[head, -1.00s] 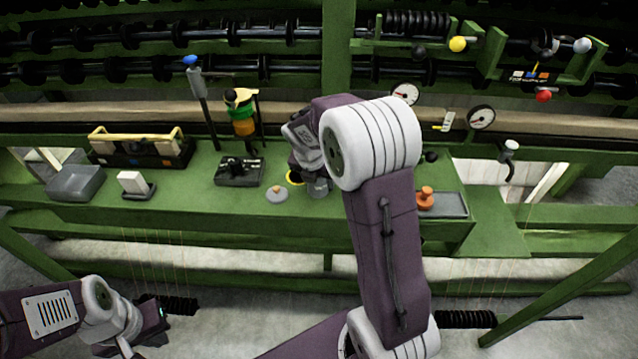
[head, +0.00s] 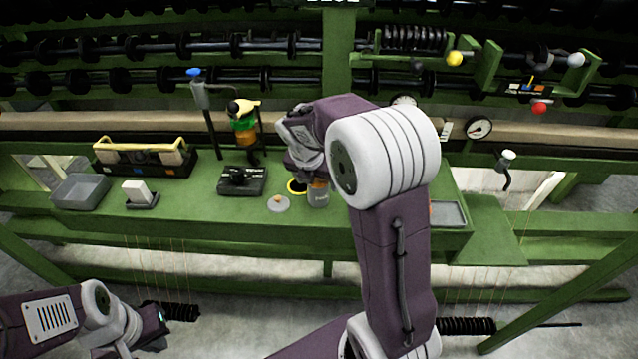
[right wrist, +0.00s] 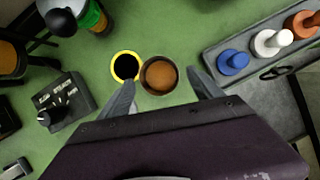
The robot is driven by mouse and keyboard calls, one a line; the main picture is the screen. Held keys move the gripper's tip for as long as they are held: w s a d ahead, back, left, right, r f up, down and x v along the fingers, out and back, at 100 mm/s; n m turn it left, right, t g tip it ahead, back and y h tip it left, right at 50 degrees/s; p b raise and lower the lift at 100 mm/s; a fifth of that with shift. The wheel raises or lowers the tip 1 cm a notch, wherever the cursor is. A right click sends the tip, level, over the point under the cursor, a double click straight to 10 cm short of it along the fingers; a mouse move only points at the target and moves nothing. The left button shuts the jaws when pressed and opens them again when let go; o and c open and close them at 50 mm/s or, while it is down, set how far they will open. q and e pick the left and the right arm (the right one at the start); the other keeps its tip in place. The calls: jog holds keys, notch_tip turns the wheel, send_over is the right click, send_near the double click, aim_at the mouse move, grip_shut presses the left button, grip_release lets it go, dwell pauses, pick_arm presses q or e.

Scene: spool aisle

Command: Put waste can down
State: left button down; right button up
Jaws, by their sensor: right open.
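The waste can (head: 318,195) is a small grey can with a label, upright on the green bench in the head view. From above in the right wrist view, it is a round brown opening (right wrist: 159,76) between my right fingers. My right gripper (right wrist: 161,70) is open, with a finger on either side of the can; in the head view it (head: 312,175) is just above the can. A yellow ring with a black centre (right wrist: 125,66) lies right beside the can. My left gripper (head: 158,328) is low at the left, away from the bench; its jaws are unclear.
A grey lid with a knob (head: 278,203) lies left of the can. A black switch box (head: 241,180), a white block on a dark base (head: 140,193) and a grey bin (head: 80,191) stand further left. A tray (right wrist: 255,60) with coloured knobbed pieces is at right.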

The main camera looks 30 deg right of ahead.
jog(key=p+v, duration=0.1)
jog(key=v, duration=0.5)
jog(key=s+a+f+m+g+y, duration=0.1)
jog(key=s+a+f+m, duration=0.3)
jog(key=m, duration=0.9)
jog(key=s+a+f+m+g+y, duration=0.1)
jog(key=s+a+f+m+y, duration=0.1)
jog(key=s+a+f+m, duration=0.2)
jog(key=s+f+m, duration=0.3)
jog(key=s+m, duration=0.5)
jog(key=m, duration=0.1)
jog(key=shift+f+m+y, duration=0.3)
jog(key=shift+f+m, duration=0.1)
